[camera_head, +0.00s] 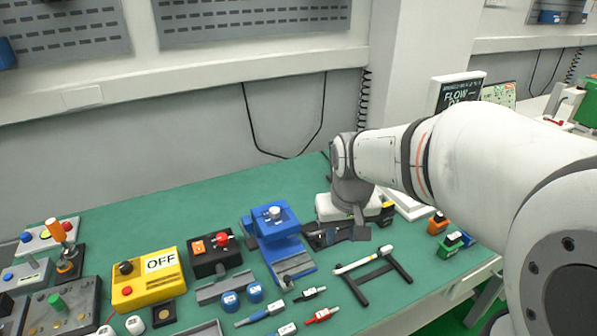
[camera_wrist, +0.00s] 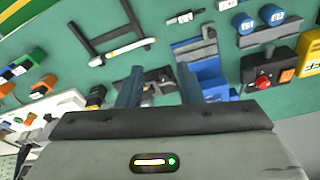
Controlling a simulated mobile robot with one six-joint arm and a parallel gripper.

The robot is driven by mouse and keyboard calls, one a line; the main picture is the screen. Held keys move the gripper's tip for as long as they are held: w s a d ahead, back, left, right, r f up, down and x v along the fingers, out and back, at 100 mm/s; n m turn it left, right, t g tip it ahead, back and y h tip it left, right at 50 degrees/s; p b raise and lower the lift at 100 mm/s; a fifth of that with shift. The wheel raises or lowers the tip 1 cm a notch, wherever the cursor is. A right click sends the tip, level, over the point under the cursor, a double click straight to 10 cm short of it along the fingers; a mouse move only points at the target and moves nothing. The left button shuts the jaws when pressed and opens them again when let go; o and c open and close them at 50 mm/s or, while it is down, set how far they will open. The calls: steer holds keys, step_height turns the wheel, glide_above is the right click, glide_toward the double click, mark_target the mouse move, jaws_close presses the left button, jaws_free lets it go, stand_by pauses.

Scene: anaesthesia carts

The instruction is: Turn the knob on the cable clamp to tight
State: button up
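A blue clamp-like fixture (camera_head: 272,236) stands on the green bench with a pale round knob (camera_head: 273,212) on top. No label names it, so I cannot tell for sure that it is the cable clamp. Its blue body (camera_wrist: 210,76) shows beside the right finger in the wrist view, with its knob hidden there. My gripper (camera_head: 340,236) is just right of the fixture, pointing down over a small dark device (camera_head: 318,236). In the wrist view its two fingers (camera_wrist: 160,90) are apart, with part of the dark device (camera_wrist: 158,76) seen between them. Nothing is visibly held.
A black rack (camera_head: 386,263) with a white rod stands at front right. A black box with a red knob (camera_head: 210,261) and a yellow OFF box (camera_head: 146,280) stand to the left. Blue-capped parts (camera_head: 230,301) and loose connectors (camera_head: 321,316) lie in front. The back of the bench is clear.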

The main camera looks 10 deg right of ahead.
steer(key=w+f+g, duration=0.1)
steer(key=w+f, duration=0.3)
steer(key=w, duration=0.6)
steer(key=n+g+p, duration=0.1)
glide_above(320, 238)
steer(key=f, duration=0.7)
steer(key=shift+s+a+f, duration=0.15)
steer(key=shift+s+f, duration=0.05)
steer(key=shift+w+f, duration=0.15)
steer(key=shift+f, duration=0.15)
step_height(320, 238, down, 8)
steer(key=shift+r+p, duration=0.2)
steer(key=shift+p, duration=0.6)
steer(key=shift+c, duration=0.2)
